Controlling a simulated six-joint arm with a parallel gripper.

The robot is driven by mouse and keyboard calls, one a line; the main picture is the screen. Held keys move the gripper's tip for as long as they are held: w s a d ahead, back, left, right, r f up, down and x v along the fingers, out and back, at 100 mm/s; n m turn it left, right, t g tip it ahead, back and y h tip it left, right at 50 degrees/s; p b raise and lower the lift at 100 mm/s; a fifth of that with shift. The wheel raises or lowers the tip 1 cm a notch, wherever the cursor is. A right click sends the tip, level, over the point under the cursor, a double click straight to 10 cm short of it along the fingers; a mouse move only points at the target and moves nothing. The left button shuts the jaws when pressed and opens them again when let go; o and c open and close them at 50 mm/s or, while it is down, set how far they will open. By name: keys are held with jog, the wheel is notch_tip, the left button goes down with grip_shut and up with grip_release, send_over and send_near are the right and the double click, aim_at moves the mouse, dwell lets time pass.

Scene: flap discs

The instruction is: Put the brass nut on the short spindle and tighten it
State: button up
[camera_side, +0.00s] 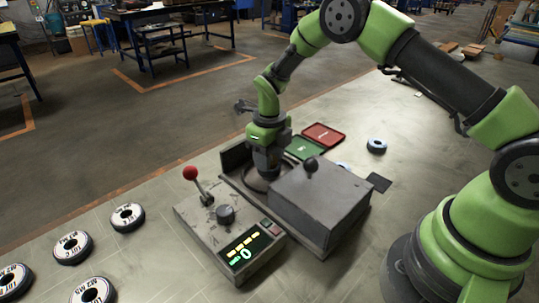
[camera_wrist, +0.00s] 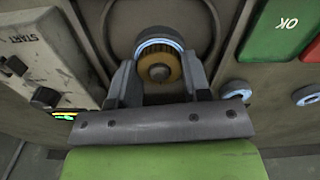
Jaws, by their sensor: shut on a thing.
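The brass nut (camera_wrist: 172,62) shows in the wrist view as a toothed golden ring around a grey spindle end (camera_wrist: 159,72). My gripper (camera_wrist: 160,74) is shut on the nut, one finger on each side. A flap disc with a bluish-white rim (camera_wrist: 157,43) shows just behind the nut. In the side view my gripper (camera_side: 267,172) reaches down into the grey machine housing (camera_side: 235,158); the nut and spindle are hidden there. How far the nut sits on the thread cannot be told.
A control box (camera_side: 235,235) with a red-knobbed lever (camera_side: 190,174), a dial and a display reading 0 stands beside the machine. A grey block with a black knob (camera_side: 311,164) is close right of my gripper. Green (camera_side: 305,148) and red (camera_side: 323,134) trays lie behind. Several discs (camera_side: 128,217) lie left.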

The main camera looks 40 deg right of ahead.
jog(key=shift+f+m, duration=0.1)
jog(key=shift+m, duration=1.1)
jog(key=o, duration=1.1)
